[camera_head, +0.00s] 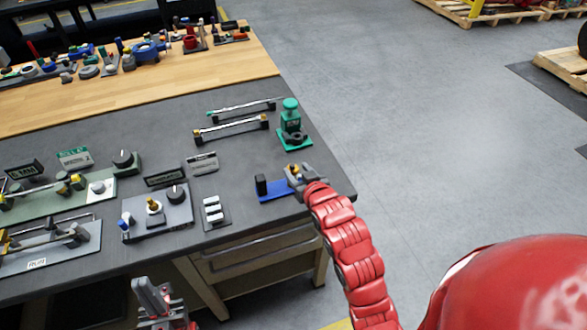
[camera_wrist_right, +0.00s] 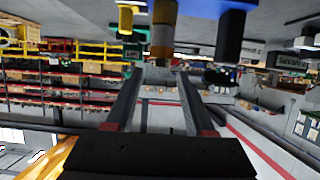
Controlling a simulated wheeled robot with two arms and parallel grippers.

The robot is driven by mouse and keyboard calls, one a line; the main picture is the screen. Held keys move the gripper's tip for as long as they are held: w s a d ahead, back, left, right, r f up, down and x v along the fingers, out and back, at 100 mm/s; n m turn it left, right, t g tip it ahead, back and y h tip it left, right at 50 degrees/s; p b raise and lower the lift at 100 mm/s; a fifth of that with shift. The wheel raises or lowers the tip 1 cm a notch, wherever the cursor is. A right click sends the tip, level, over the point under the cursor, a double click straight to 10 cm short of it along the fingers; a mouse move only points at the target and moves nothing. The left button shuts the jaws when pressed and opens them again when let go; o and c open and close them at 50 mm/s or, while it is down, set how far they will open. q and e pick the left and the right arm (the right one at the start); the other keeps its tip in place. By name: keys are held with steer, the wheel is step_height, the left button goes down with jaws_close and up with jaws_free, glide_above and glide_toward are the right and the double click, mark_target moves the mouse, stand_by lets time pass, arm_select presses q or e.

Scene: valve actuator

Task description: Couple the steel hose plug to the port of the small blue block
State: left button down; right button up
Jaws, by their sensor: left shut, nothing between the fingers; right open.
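The small blue block (camera_head: 277,193), a flat blue base with a dark upright, sits at the right front corner of the bench. Its blue base (camera_wrist_right: 222,6) and dark upright (camera_wrist_right: 230,36) show at the top of the right wrist view. My right gripper (camera_head: 294,172) is open at the block's right end; its fingers (camera_wrist_right: 166,72) are empty. A grey cylinder with a yellow band (camera_wrist_right: 163,28) stands just beyond the fingertips; I cannot tell whether it is the hose plug or port. My left gripper (camera_head: 150,285) is shut and empty in front of the bench.
A green-based device (camera_head: 291,120) stands behind the right gripper. A panel with a black knob (camera_head: 175,196) and a switch box (camera_head: 214,212) lie left of the block. Two bar-like fixtures (camera_head: 232,128) lie behind. Open floor is right of the bench.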

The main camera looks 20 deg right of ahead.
steer(key=p+v, duration=1.2)
steer(key=shift+s, duration=0.3)
steer(key=shift+r, duration=0.1)
